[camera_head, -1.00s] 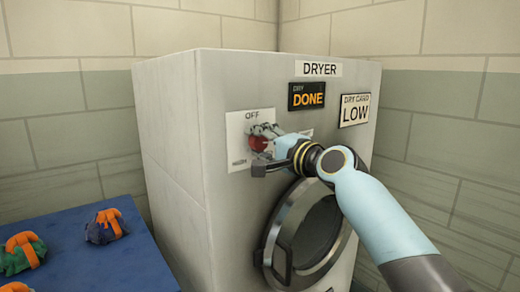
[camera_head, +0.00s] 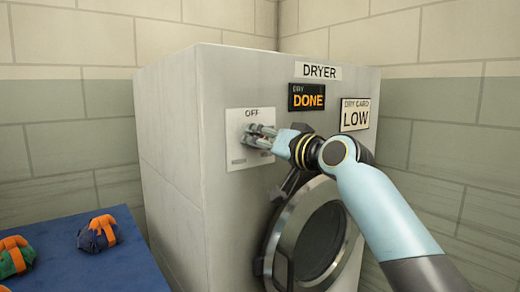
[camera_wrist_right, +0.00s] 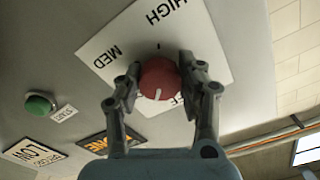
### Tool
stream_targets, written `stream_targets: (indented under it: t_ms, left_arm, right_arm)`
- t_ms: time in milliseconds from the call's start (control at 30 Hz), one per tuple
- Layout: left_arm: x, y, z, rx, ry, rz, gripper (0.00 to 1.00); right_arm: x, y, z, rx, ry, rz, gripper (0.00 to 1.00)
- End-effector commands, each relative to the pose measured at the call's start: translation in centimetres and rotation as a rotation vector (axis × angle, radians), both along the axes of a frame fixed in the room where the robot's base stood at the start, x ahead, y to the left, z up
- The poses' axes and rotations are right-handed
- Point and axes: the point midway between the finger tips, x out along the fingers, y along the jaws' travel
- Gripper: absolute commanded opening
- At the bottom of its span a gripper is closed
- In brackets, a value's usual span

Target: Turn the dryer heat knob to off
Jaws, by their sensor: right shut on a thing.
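The dryer (camera_head: 170,130) stands ahead, with a white heat plate (camera_head: 240,152) marked OFF at its top on the front. My right gripper (camera_head: 257,136) is at this plate, its fingers covering the knob in the head view. In the right wrist view, the red round heat knob (camera_wrist_right: 160,80) sits between the two fingers, which are shut on its sides. Its white mark points down in that view, towards the partly hidden OFF label. HIGH and MED on the plate (camera_wrist_right: 125,35) show clear of the fingers. My left gripper is not in view.
A green START button (camera_wrist_right: 40,103) is on the panel beside the plate. A DONE sign (camera_head: 307,97) and a LOW card (camera_head: 355,115) are on the dryer front. The round door (camera_head: 290,235) is below my right arm. A blue table (camera_head: 85,265) with small bundles stands left.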

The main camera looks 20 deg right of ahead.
Motion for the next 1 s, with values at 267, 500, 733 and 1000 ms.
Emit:
stream_targets:
  t_ms: [267, 500, 733, 1000]
  left_arm:
    - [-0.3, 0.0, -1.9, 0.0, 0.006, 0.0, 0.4]
    - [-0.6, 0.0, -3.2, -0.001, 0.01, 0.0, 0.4]
    - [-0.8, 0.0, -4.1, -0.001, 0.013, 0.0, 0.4]
    - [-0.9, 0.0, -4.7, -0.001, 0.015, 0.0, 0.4]
  right_arm:
    - [0.0, 0.0, -0.7, -0.248, -0.082, 0.002, 0.06]
    - [0.0, -0.1, -0.7, -0.454, -0.155, 0.002, 0.06]
    - [0.0, -0.1, -0.7, -0.613, -0.212, 0.004, 0.06]
    - [0.0, -0.1, -0.6, -0.727, -0.253, 0.004, 0.06]
